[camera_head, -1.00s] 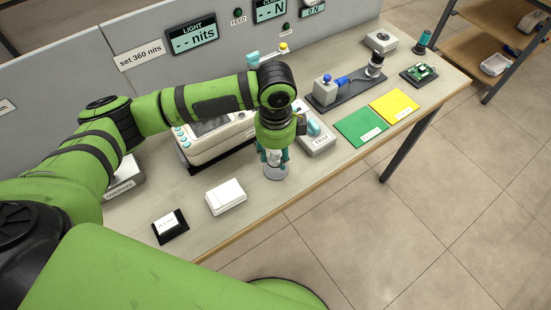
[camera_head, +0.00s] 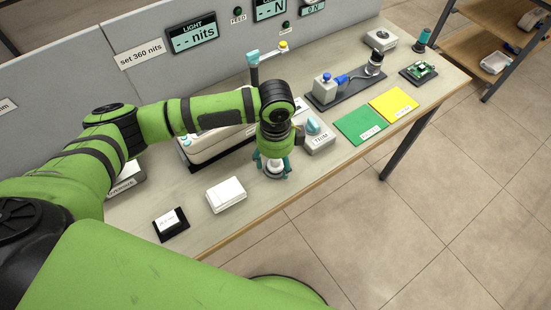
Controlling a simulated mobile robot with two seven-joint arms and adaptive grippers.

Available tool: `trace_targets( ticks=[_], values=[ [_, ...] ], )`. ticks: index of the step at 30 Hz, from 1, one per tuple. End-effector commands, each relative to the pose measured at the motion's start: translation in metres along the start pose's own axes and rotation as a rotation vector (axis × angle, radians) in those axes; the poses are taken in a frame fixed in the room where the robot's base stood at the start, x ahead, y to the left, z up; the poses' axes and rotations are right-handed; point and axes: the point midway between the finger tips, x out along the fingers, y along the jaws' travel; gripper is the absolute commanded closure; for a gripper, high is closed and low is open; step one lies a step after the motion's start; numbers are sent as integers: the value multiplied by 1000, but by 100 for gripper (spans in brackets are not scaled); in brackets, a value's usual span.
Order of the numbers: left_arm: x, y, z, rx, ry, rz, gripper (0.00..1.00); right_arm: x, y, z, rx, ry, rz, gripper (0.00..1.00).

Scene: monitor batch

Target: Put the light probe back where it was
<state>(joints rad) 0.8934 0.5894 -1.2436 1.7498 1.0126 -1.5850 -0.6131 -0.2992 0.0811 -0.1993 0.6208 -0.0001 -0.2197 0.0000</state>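The light probe (camera_head: 273,168) appears as a small pale round piece near the table's front edge, below my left gripper. My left gripper (camera_head: 273,170) points down over it, with its teal fingers spread to either side of the probe. The fingers look apart from it, though the wrist hides its top and its exact seat. The light display (camera_head: 194,35) on the panel reads "-- nits". My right gripper is not in view.
A grey TRIM box with a teal knob (camera_head: 314,127) stands close right of the gripper. A white box (camera_head: 226,194) and a black pad with a white block (camera_head: 170,222) lie to the left. Green (camera_head: 360,125) and yellow (camera_head: 394,104) mats lie to the right.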

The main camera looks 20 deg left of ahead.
Motion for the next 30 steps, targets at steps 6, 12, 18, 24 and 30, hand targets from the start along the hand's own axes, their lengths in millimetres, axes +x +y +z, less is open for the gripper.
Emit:
trace_targets(
  ticks=[6, 12, 18, 24, 30],
  values=[
    [-9, -1, 0, 0, 0, -1, 34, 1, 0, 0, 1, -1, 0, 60],
    [-47, -2, 0, 0, 2, -6, 34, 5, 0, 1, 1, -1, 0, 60],
    [-89, -2, 0, 0, 1, -5, 34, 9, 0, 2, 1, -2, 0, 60],
    [-116, -1, 0, -1, 1, -1, 34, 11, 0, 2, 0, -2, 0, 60],
    [-124, 0, 0, 0, 0, 1, 34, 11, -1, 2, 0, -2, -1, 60]
  ],
)
